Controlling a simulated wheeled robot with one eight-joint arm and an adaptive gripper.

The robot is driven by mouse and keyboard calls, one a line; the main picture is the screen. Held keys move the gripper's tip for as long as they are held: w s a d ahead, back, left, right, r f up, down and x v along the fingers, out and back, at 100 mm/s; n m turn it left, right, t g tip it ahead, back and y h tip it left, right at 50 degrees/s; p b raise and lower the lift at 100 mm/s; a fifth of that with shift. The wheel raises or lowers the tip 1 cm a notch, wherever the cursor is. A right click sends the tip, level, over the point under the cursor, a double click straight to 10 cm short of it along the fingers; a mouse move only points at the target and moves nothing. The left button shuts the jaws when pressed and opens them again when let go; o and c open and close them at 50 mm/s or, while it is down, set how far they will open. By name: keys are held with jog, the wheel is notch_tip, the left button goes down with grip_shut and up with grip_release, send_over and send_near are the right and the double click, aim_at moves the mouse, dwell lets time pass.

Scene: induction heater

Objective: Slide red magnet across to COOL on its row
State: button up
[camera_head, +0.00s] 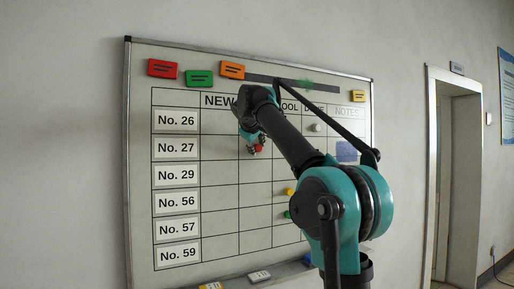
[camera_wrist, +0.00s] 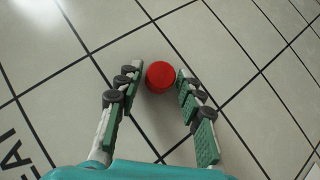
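The red magnet (camera_head: 258,148) is a round knob on the whiteboard, in the No. 27 row, in the column between NEW and COOL. In the wrist view the red magnet (camera_wrist: 160,76) lies between the tips of my two fingers. My gripper (camera_wrist: 158,75) is open around it, the right fingertip very close to it and the left one a small gap away; contact cannot be told. In the head view my gripper (camera_head: 252,142) is at the board, partly hidden by my arm. The COOL header (camera_head: 291,107) is partly covered by my arm.
The whiteboard (camera_head: 220,268) has a printed grid. A grey magnet (camera_head: 316,127) sits up right, and yellow (camera_head: 290,192) and green (camera_head: 288,214) magnets sit lower. Coloured tags, including a red one (camera_head: 162,69), line the top. My arm hides much of the right columns.

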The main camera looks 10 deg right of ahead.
grip_shut()
jog(key=w+d, duration=0.2)
jog(key=d, duration=0.5)
jog(key=w+d, duration=0.3)
jog(key=d, duration=0.4)
jog(key=shift+d+r, duration=0.2)
jog(key=shift+d, duration=0.15)
dwell(1.8)
dwell(0.4)
jog(key=shift+o, duration=2.3)
grip_release()
jog(key=shift+f, duration=0.1)
jog(key=shift+a, duration=0.1)
